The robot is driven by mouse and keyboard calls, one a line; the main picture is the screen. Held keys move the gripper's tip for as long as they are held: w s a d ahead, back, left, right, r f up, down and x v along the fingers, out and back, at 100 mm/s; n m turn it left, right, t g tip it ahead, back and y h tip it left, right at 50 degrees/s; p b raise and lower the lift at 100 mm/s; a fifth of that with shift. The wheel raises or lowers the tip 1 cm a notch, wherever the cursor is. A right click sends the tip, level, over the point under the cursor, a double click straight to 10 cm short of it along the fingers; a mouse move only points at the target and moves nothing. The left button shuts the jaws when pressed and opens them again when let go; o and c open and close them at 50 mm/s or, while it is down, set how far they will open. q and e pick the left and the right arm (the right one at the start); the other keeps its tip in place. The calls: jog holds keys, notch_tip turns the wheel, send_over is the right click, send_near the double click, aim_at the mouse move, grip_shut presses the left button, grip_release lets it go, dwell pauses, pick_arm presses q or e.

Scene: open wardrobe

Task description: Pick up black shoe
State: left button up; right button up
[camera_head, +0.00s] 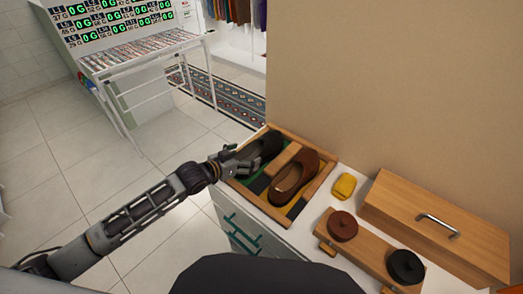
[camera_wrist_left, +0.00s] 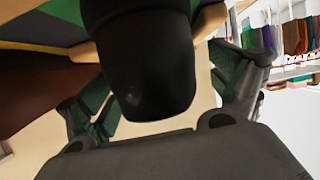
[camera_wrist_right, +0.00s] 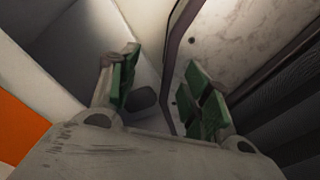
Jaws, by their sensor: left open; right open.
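The black shoe (camera_head: 264,147) lies in the left compartment of a wooden tray (camera_head: 262,197). My left gripper (camera_head: 236,161) is at the tray's left edge, at the near end of the shoe. In the left wrist view the rounded dark end of the black shoe (camera_wrist_left: 145,65) sits between the two spread green-padded fingers of my left gripper (camera_wrist_left: 165,88). A gap shows beside the shoe, so the fingers are not closed on it. My right gripper (camera_wrist_right: 162,88) shows only in the right wrist view, open and with nothing gripped between its green pads.
A brown shoe (camera_head: 293,178) lies beside the black one, past a wooden divider. A yellow cloth-like item (camera_head: 343,187), a wooden box with a handle (camera_head: 435,222) and a board with a brown (camera_head: 343,226) and a black round item (camera_head: 405,267) stand to the right. Open floor lies left.

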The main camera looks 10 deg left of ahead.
pick_arm(q)
jog(key=shift+x, duration=0.9)
jog(key=c, duration=1.3)
jog(key=shift+r, duration=0.1)
jog(key=shift+c, duration=0.2)
notch_tip(320, 180, up, 10)
